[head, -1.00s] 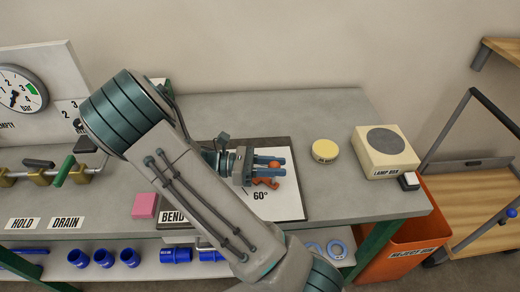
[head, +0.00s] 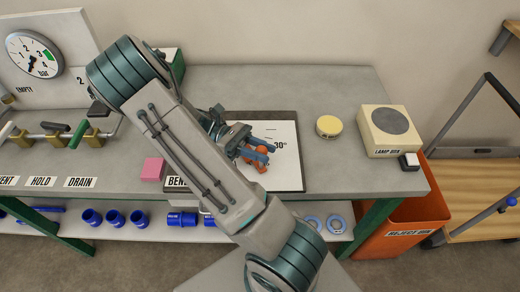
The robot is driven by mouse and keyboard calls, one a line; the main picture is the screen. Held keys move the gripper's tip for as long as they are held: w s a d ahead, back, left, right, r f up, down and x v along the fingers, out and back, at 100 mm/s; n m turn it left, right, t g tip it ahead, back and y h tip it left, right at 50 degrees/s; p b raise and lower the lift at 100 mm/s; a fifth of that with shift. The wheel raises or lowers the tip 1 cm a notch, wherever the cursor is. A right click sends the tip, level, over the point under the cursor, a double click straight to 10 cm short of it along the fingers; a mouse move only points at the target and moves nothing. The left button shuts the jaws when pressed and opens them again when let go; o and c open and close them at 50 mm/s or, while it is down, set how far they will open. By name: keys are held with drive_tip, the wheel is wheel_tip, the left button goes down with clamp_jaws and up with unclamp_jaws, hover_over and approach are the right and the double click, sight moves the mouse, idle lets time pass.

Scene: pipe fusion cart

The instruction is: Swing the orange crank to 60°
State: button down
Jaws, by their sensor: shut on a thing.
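The orange crank (head: 262,166) shows between and beside the blue fingers of my gripper (head: 260,151), over a white dial plate (head: 288,176) on the bench. My gripper is shut on the crank. The plate carries tick marks and a printed number ending in "0°", partly hidden by the gripper. My arm covers the plate's left part and most of the "BEND" label (head: 178,181). The crank's pivot and exact angle cannot be told.
A yellow round pad (head: 328,126) and a lamp box (head: 389,132) stand right of the plate. A pink block (head: 153,168) and valves with a green handle (head: 78,134) are at left. An orange reject bin (head: 405,228) is beside the bench.

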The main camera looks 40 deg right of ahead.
drive_tip(key=c, duration=1.1)
unclamp_jaws()
drive_tip(key=shift+w, duration=0.1)
drive_tip(key=b+v, duration=0.1)
drive_tip(key=v, duration=1.2)
drive_tip(key=shift+w+a, duration=0.25)
drive_tip(key=shift+w, duration=0.05)
drive_tip(key=shift+s+r, duration=0.1)
drive_tip(key=shift+s+d+r+t, duration=0.15)
drive_tip(key=shift+r+t, duration=0.05)
drive_tip(key=shift+t, duration=0.1)
drive_tip(key=s+a+r+m+t+y, duration=0.3)
drive_tip(key=s+r+m+t+y, duration=0.1)
drive_tip(key=s+t, duration=0.3)
drive_tip(key=s+a+r+m+t+y, duration=0.3)
drive_tip(key=s+t, duration=0.4)
drive_tip(key=t, duration=0.4)
wheel_tip(320, 180, up, 2)
drive_tip(key=shift+r+m+y, duration=0.1)
drive_tip(key=shift+m+y, duration=0.4)
drive_tip(key=shift+y, duration=0.4)
